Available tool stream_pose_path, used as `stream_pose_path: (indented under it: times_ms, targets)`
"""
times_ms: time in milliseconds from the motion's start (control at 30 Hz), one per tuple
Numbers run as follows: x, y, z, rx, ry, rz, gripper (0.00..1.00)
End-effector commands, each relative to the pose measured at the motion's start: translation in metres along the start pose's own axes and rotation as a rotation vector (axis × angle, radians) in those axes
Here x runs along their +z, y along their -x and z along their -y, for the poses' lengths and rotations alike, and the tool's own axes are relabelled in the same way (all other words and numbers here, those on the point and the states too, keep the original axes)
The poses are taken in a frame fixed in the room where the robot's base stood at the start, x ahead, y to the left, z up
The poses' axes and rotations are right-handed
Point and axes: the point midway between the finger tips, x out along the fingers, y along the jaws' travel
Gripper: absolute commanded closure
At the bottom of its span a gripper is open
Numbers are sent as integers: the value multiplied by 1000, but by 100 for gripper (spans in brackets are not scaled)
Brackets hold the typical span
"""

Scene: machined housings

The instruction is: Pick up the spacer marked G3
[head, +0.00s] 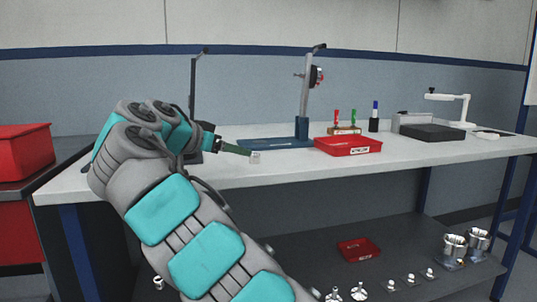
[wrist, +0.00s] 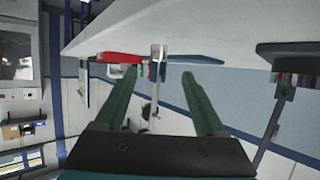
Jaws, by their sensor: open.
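My gripper (head: 240,151) reaches over the bench top from the left, its green fingers pointing right. In the wrist view the two fingers (wrist: 159,73) are apart with nothing clamped between them. A small pale metallic block (head: 255,157) is on the bench just beyond the fingertips. It also shows in the wrist view as a silvery piece (wrist: 158,54), lined up with the gap between the fingers and seen upside down. No G3 marking is readable on it, so I cannot tell whether it is the named spacer.
A red labelled tray (head: 347,148) and a blue-based stand (head: 302,130) are behind and right of the block. A dark stand (head: 193,90) rises behind my arm. Small metal parts (head: 410,279), cups (head: 454,250) and a red tray (head: 358,251) are on the lower shelf.

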Motion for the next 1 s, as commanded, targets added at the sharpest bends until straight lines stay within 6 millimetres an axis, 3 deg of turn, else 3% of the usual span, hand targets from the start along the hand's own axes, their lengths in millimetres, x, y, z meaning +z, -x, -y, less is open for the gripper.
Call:
stream_pose_path:
  times_ms: [367, 700, 933, 1000]
  targets:
    - [1, -30, 0, -1, -2, 0, 28]
    - [-1, -73, -3, -1, -2, 0, 28]
    - [-1, -76, -2, -3, -2, -1, 28]
    - [-1, -76, -2, -3, -2, -1, 34]
